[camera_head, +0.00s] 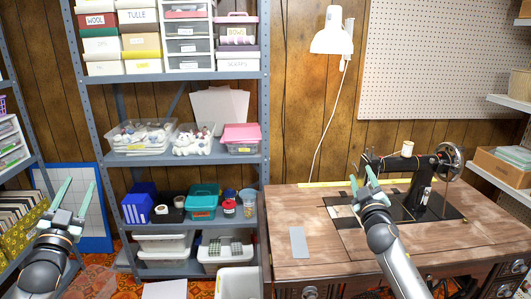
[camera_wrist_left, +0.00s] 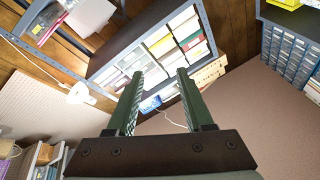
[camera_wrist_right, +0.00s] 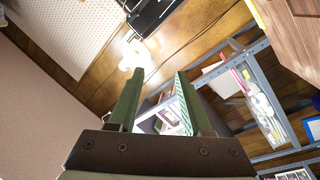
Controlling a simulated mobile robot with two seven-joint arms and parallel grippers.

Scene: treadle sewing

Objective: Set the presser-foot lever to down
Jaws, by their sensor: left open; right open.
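The black sewing machine (camera_head: 424,176) stands on the wooden treadle table (camera_head: 330,258) at the right of the head view, with its handwheel (camera_head: 448,160) on the right. The presser-foot lever cannot be made out; my right gripper stands in front of the needle end of the machine. My right gripper (camera_head: 362,178) is open and empty, fingers pointing up; whether it touches the machine cannot be told. My left gripper (camera_head: 77,186) is open and empty at the far left, away from the table. Neither wrist view clearly shows the lever.
A grey metal shelf (camera_head: 262,150) with boxes and bins stands left of the table. A white lamp (camera_head: 332,38) hangs above the table. A grey flat piece (camera_head: 298,242) lies on the table's left part. A pegboard (camera_head: 440,60) covers the wall behind.

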